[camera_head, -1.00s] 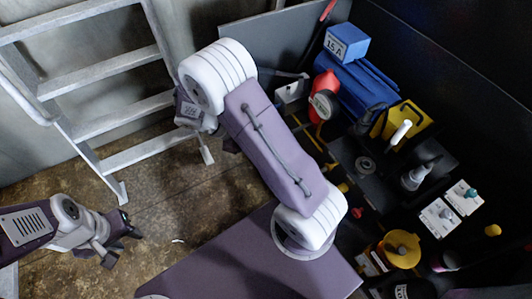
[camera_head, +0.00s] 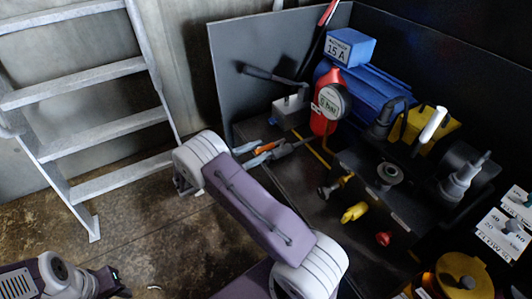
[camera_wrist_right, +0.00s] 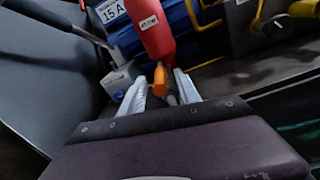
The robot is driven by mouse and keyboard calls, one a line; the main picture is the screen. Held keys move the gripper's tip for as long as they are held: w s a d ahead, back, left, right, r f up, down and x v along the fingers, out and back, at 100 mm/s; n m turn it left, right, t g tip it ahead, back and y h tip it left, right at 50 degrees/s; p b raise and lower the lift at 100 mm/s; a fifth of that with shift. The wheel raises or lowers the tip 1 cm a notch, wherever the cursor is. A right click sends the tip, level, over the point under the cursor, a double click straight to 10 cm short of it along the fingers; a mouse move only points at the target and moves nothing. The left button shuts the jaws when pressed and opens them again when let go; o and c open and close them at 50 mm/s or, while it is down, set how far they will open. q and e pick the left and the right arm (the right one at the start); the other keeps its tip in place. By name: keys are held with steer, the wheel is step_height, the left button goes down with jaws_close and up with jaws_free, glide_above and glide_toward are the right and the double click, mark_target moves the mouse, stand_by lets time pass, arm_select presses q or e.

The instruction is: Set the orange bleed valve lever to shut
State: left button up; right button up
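The orange bleed valve lever (camera_head: 268,147) is a short orange handle near the foot of the red cylinder (camera_head: 325,103). In the right wrist view the lever (camera_wrist_right: 160,79) stands between the two pale fingertips of my right gripper (camera_wrist_right: 160,88), below the red cylinder (camera_wrist_right: 150,28). The fingers are apart, with a gap showing on each side of the lever. The same gripper (camera_head: 270,153) shows in the head view, reaching in from the left of the lever. The lever's pivot is hidden. My left gripper (camera_head: 112,283) is at the lower left, far from the lever, its fingers unclear.
A blue block marked 15 A (camera_head: 347,47) and a blue tank (camera_head: 365,92) stand behind. A grey box with a dark handle (camera_head: 290,107) is left of the cylinder. Yellow (camera_head: 354,212) and red (camera_head: 383,239) knobs lie right of my arm. A ladder (camera_head: 95,145) stands left.

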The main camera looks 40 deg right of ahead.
steer(key=shift+s+d+b, duration=0.15)
steer(key=shift+d+b, duration=0.2)
steer(key=shift+d, duration=1.1)
jaws_close()
